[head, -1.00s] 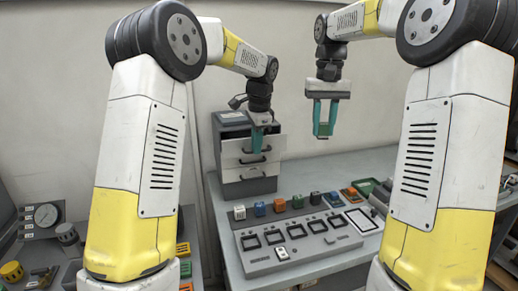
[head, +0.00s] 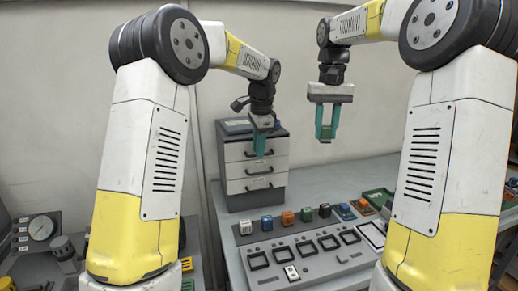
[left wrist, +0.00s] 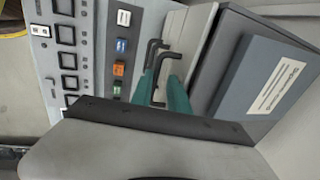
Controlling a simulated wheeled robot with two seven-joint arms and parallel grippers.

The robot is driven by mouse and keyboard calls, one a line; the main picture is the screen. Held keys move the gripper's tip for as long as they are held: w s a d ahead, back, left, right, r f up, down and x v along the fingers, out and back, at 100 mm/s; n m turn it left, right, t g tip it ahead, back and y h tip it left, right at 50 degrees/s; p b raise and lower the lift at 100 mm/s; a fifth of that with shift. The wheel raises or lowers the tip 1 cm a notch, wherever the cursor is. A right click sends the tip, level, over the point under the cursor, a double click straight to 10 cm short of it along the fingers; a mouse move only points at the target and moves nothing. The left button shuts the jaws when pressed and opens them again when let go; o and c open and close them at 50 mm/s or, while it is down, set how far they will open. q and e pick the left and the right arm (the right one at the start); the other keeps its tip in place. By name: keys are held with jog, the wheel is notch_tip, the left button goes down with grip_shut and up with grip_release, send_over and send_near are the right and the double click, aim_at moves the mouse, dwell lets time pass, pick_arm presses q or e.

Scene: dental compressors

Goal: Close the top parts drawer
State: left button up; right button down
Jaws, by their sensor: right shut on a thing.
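The grey drawer cabinet (head: 252,165) stands at the back of the bench with several white-fronted drawers. The top parts drawer (head: 236,151) looks about flush with the drawers below it in the head view. My left gripper (head: 260,154) points down in front of the top drawer front and hides part of it and its handle. In the left wrist view, its two teal fingers (left wrist: 162,80) stand apart beside the dark handles (left wrist: 155,52). I cannot tell whether they touch the drawer.
A blue flat box (left wrist: 264,77) lies on the cabinet top. In front of the cabinet, a row of small coloured blocks (head: 287,218) stands behind a grey panel with framed slots (head: 306,250). A green tray (head: 378,197) is at the right. The bench behind the blocks is clear.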

pick_arm(q)
notch_tip(320, 180, up, 12)
jog(key=s, duration=0.2)
jog(key=shift+d, duration=0.35)
jog(key=shift+s+f, duration=0.1)
